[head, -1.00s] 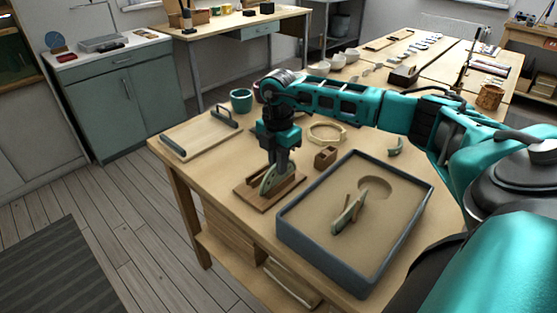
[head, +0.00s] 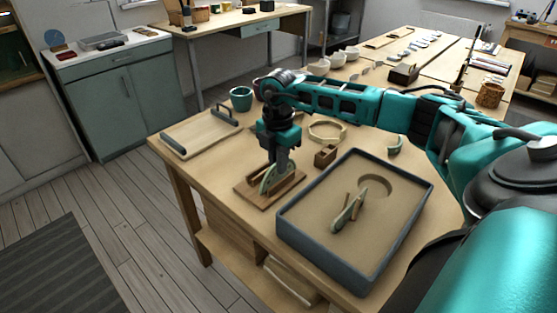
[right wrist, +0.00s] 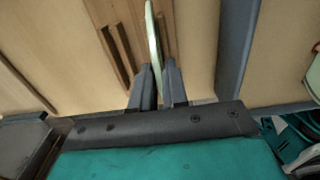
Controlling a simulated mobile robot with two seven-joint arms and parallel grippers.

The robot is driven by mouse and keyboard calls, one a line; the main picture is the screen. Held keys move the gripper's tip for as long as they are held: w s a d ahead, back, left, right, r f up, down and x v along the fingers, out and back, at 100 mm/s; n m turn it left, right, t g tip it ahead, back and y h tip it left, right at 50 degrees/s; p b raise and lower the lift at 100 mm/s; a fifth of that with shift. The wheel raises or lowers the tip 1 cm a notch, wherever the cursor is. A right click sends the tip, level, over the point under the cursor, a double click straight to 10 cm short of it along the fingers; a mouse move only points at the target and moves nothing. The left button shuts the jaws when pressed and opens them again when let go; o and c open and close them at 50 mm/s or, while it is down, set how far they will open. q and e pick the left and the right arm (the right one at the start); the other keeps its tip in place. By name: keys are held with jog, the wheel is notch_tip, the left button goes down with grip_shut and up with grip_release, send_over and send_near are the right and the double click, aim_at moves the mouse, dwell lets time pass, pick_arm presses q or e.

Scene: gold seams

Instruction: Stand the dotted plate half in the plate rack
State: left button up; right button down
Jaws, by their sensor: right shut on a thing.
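My right gripper (head: 275,164) points down over the wooden plate rack (head: 290,187) near the table's front left. It is shut on a pale green plate half (head: 267,181), which stands upright on edge at the rack. In the right wrist view the plate half (right wrist: 152,35) shows edge-on between the two fingertips (right wrist: 158,84), beside the rack's wooden rails (right wrist: 115,52). The dots cannot be made out, and I cannot tell whether its lower edge rests in the slot. My left gripper is not in view.
A handled board (head: 195,136) and green cup (head: 241,98) are behind left.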

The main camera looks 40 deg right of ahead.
jog(key=shift+f, duration=0.75)
dwell(0.9)
jog(key=c, duration=0.6)
grip_release()
dwell(0.4)
jog(key=shift+r+p, duration=1.65)
jog(key=shift+r, duration=0.45)
jog(key=shift+r+p, duration=0.45)
jog(key=shift+r, duration=0.5)
